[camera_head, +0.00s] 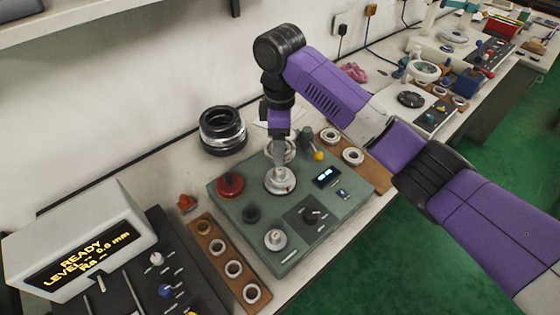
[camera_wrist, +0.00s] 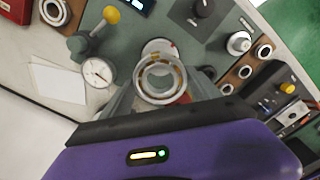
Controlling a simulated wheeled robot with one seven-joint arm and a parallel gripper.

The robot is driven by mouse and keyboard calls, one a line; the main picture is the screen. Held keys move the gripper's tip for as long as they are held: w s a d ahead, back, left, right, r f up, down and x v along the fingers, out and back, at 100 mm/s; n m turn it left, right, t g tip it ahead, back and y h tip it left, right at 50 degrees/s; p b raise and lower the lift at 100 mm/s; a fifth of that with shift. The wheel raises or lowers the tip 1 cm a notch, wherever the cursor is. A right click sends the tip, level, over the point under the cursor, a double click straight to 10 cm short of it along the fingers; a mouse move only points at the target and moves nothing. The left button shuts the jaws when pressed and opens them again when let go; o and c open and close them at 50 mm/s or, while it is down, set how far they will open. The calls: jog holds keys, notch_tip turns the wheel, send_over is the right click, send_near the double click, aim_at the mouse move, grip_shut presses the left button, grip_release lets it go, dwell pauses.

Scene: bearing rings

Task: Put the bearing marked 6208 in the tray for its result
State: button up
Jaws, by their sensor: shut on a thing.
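My gripper (camera_head: 281,168) points down over the grey-green tester panel (camera_head: 222,212), above its round metal spindle (camera_head: 280,182). In the wrist view my gripper (camera_wrist: 160,88) is shut on a bearing ring (camera_wrist: 160,66), a silver ring with brass-coloured parts inside. The ring is over or on the spindle; I cannot tell if it touches. No marking such as 6208 is readable on it. Other bearing rings lie on a brown wooden board (camera_head: 213,247) at the front left and on another brown board (camera_head: 378,179) at the right. No result label on any tray is readable.
A red round part (camera_head: 230,186), a yellow-knobbed lever (camera_head: 318,155) and a dial gauge (camera_wrist: 98,72) stand near the gripper. A display box (camera_head: 80,240) reads READY. A stack of dark rings (camera_head: 222,130) stands behind. White cards (camera_wrist: 58,82) lie on the bench.

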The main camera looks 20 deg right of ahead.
notch_tip(320, 180, up, 15)
jog(key=p, duration=0.7)
jog(key=shift+r, duration=0.2)
dwell(0.4)
dwell(0.4)
